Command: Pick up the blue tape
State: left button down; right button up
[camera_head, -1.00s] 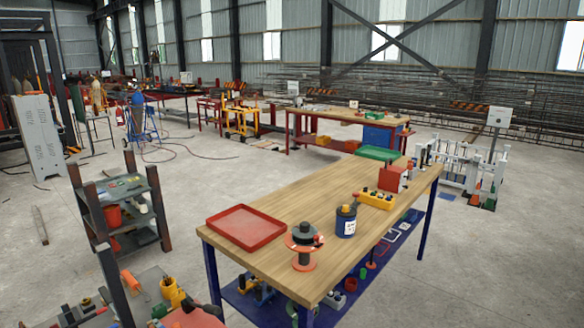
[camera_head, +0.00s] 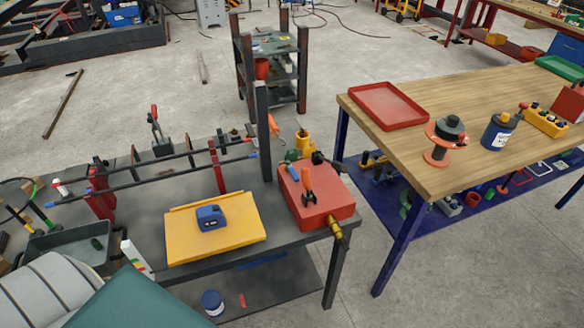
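A blue tape measure (camera_head: 211,217) with dark markings lies on a flat yellow tray (camera_head: 180,255) on the near dark grey workbench (camera_head: 150,204). Nothing covers the tape measure. Neither of my grippers shows in the head view.
A red box (camera_head: 318,208) with tools on it sits right of the yellow tray. Dark rods on red stands (camera_head: 221,166) run behind it. A grey bin (camera_head: 72,247) is at left. A wooden table (camera_head: 430,105) holds a red tray (camera_head: 388,105), a spool and a blue can.

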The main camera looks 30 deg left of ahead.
aim_at(210, 217)
jog(key=u, duration=1.6)
